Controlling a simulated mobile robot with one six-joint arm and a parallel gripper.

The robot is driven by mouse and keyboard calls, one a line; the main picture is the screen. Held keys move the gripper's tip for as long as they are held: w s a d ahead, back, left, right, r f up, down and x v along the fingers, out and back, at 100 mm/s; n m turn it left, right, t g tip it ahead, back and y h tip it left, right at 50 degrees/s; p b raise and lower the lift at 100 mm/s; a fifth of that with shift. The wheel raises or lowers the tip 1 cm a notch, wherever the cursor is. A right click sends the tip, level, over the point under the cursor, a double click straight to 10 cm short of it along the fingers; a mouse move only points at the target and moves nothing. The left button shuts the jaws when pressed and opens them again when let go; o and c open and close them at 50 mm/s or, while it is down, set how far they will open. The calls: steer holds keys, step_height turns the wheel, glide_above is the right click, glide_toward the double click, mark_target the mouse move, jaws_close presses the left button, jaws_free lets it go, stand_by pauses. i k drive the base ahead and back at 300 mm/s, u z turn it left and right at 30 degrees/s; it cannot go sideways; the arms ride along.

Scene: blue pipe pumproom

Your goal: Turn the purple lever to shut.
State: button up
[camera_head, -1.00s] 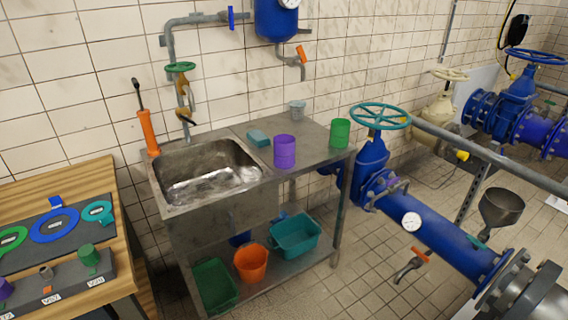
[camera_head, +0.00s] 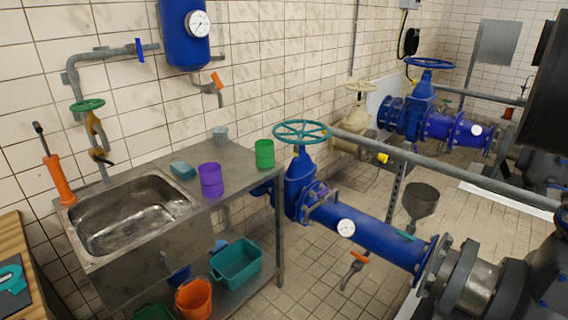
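No lever that is clearly purple shows. A small purple patch (camera_head: 321,191) sits at the flange just right of the blue gate valve (camera_head: 300,184), partly behind grey metal. I cannot tell if it is a lever. The blue pipe (camera_head: 378,238) runs from there to the lower right, with a gauge on top and an orange-handled tap (camera_head: 358,259) below. A small teal handle (camera_head: 406,236) shows near its far flange. My gripper is not in view.
A steel sink bench (camera_head: 150,250) stands at left, holding a purple cup (camera_head: 210,179) and green cup (camera_head: 264,154). A grey rail (camera_head: 450,165) crosses above the pipe. A dark panel (camera_head: 548,100) fills the right edge. Tiled floor (camera_head: 310,295) is free before the pipe.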

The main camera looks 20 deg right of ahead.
mark_target(321, 193)
steer(key=z, duration=0.2)
steer(key=i, duration=0.95)
steer(key=z, duration=0.55)
